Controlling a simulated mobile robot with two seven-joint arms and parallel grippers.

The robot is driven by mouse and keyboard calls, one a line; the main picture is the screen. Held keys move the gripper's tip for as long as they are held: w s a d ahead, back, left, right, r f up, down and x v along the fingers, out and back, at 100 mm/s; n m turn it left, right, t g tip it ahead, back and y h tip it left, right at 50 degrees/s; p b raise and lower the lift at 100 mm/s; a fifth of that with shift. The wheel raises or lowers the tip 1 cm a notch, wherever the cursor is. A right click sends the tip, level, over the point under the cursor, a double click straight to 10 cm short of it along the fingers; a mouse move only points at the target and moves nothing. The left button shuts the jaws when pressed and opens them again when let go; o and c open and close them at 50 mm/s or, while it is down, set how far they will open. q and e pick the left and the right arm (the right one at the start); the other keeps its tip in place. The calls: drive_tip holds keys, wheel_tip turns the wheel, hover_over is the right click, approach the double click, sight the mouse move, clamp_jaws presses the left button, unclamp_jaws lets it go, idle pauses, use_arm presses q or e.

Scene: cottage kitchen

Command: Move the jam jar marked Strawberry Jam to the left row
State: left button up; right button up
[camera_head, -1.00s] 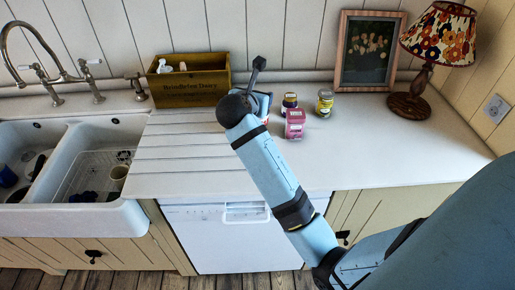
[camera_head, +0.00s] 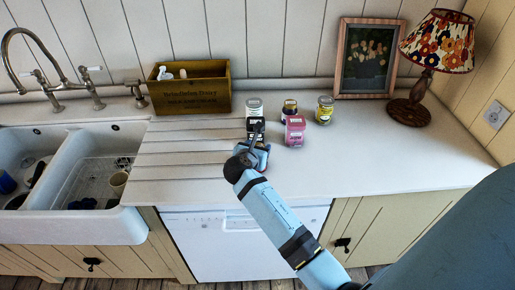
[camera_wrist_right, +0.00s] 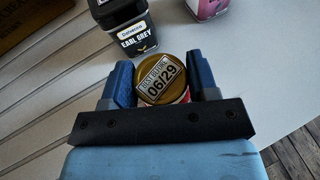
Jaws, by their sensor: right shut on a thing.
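My right gripper (camera_head: 257,152) is over the front part of the counter in the head view, largely hidden by its own wrist. In the right wrist view its blue fingers are shut on a jar with a gold lid (camera_wrist_right: 161,78) marked 06/29. A bit of red shows below the lid; its name label is hidden, so I cannot read whether it is Strawberry Jam. Behind it stand a black Earl Grey tin (camera_wrist_right: 126,24), a pink container (camera_head: 295,130), a dark-lidded jar (camera_head: 289,107) and a yellow-labelled jar (camera_head: 325,110). My left gripper is out of view.
A wooden box (camera_head: 191,90) stands at the back left of the counter. A double sink (camera_head: 95,185) lies left of the grooved drainboard (camera_head: 180,150). A picture frame (camera_head: 368,58) and a lamp (camera_head: 435,50) stand back right. The right side of the counter is clear.

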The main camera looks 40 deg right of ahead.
drive_tip(key=o, duration=1.2)
drive_tip(key=shift+r, duration=0.1)
